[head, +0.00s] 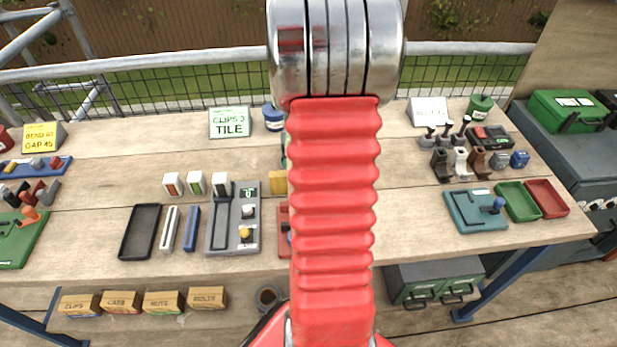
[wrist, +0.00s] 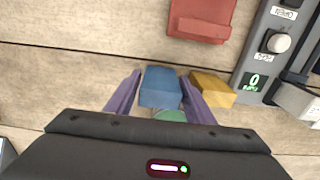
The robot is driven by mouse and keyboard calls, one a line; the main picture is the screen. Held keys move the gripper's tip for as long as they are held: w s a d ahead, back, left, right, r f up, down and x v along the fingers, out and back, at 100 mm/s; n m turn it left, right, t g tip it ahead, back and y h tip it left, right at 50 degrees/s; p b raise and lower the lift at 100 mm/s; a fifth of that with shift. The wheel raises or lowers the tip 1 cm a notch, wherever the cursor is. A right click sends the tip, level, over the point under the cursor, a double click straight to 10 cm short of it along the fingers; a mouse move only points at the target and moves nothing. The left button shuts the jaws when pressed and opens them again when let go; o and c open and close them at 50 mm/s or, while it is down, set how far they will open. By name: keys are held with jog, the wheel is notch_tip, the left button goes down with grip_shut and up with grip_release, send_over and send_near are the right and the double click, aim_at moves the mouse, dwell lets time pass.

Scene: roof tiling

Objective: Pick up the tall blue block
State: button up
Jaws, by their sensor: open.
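A blue block (wrist: 161,86) stands on the wooden table in the wrist view, with its top and one side showing. My gripper (wrist: 160,79) is open, with one purple finger on each side of the blue block. I cannot tell whether either finger touches it. A yellow block (wrist: 212,88) stands close beside the right finger; it also shows in the head view (head: 277,182) at the left edge of my red arm. My arm hides the blue block and my gripper in the head view.
A green rounded thing (wrist: 171,115) sits just behind the blue block, partly hidden by my gripper. A red tray-like piece (wrist: 200,20) and a grey panel with a knob (wrist: 254,65) are nearby.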

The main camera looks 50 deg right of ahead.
jog(key=shift+f, duration=0.45)
jog(key=c, duration=0.8)
